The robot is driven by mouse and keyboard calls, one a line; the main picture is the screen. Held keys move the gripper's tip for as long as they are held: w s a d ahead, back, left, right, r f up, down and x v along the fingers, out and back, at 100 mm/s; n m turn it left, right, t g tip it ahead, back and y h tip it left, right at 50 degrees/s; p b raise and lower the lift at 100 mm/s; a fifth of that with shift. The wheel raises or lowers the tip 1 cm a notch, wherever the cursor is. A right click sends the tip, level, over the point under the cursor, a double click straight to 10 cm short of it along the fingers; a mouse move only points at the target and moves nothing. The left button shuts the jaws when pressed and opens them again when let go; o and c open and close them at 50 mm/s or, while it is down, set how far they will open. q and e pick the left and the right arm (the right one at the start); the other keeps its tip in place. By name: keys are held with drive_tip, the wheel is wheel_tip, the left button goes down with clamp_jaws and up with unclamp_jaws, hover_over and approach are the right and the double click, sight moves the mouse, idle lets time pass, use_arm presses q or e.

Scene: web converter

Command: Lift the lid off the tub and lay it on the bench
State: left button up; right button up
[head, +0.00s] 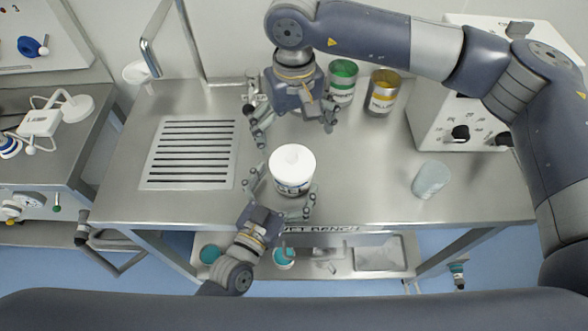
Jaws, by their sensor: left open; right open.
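The tub (291,187) stands upright on the steel bench (370,190), near the middle, with dark lettering on its side. Its round white lid (293,159) sits on top. My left gripper (279,187) is open at the tub's near side, with one finger to its left and one to its right. I cannot tell whether they touch it. My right gripper (296,136) is open and empty, pointing down just behind the tub and lid, its fingers spread wide.
A green can (342,82) and a yellow can (382,94) stand behind, right of my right gripper. A slotted grille (188,153) is set in the bench at left. A pale cup (430,180) and a white control box (450,110) are at right. Bench between tub and cup is clear.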

use_arm(q)
drive_tip(key=shift+w+d, duration=0.2)
drive_tip(key=shift+w, duration=0.25)
drive_tip(key=shift+w+r, duration=0.1)
drive_tip(key=shift+r, duration=0.05)
use_arm(e)
drive_tip(key=shift+s+a+r, duration=0.2)
drive_tip(key=shift+s+a, duration=0.05)
drive_tip(key=shift+s, duration=0.1)
drive_tip(key=shift+w, duration=0.1)
use_arm(q)
drive_tip(key=shift+w+d, duration=0.1)
drive_tip(key=shift+c, duration=0.2)
use_arm(e)
drive_tip(key=shift+d+f, duration=0.1)
